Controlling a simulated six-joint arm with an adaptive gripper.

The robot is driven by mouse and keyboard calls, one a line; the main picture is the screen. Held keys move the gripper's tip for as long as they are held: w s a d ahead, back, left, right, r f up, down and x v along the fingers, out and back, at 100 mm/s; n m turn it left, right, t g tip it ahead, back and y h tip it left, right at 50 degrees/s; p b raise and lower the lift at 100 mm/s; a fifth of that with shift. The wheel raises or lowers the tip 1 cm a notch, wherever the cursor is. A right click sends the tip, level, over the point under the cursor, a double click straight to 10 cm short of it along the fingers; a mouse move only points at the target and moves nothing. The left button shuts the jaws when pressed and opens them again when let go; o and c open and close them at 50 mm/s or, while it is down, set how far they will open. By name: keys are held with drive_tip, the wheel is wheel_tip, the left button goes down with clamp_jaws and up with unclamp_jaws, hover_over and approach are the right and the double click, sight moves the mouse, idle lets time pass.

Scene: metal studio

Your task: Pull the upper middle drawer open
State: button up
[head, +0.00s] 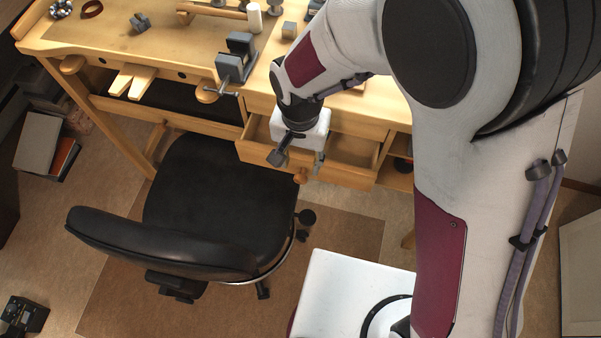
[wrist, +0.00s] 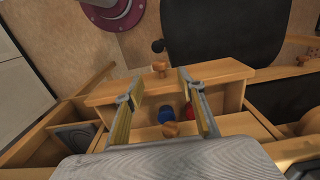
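A wooden drawer (head: 345,172) stands pulled out from the bench in the head view, with a round knob (head: 302,175) on its front. In the wrist view its front (wrist: 110,93) and knob (wrist: 160,67) lie beyond my fingers, and a blue and a red item sit inside. A second knob (wrist: 171,129) shows nearer my palm, between the fingers as seen, on what looks like a shut upper drawer front. My gripper (head: 294,158) is over the open drawer, its fingers spread (wrist: 160,105) and empty. I cannot tell whether they touch anything.
A black chair (head: 215,195) stands close in front of the drawers. A vise (head: 236,58) sits on the bench edge, with tools on the wooden bench top (head: 180,45). My arm hides the bench's right part. A rug (head: 345,228) covers open floor.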

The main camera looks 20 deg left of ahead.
sight(300, 177)
drive_tip(key=shift+f, duration=3.75)
drive_tip(key=shift+s, duration=0.1)
clamp_jaws()
